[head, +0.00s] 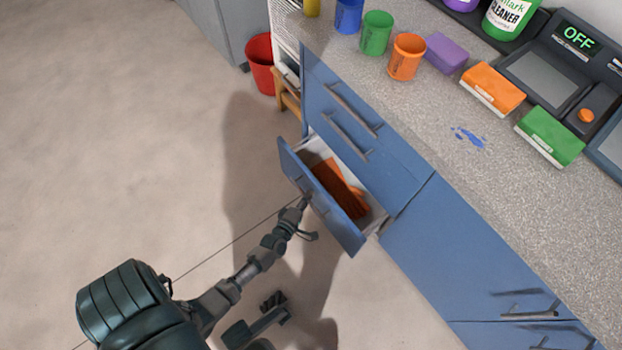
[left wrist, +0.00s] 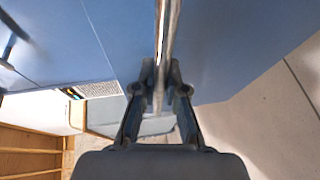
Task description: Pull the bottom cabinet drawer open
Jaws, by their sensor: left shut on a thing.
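The bottom drawer (head: 335,222) of the blue cabinet (head: 408,170) stands partly open, with its pale inside showing. My left gripper (head: 303,204) is at the front of this drawer, shut on its metal handle. In the left wrist view the handle (left wrist: 168,35) runs between the fingers of my left gripper (left wrist: 161,75), against the blue drawer front (left wrist: 225,45). In the head view the gripper covers part of the handle. What seems to be my right gripper (head: 272,301) hangs low near the bottom, apart from the cabinet; its jaw state is unclear.
Orange things (head: 342,188) lie in the drawer. The drawers above are shut. The counter (head: 520,190) holds cups, boxes, a cleaner bottle (head: 508,15) and a scale. A red bin (head: 261,62) stands beyond the cabinet. The floor (head: 130,140) at left is clear.

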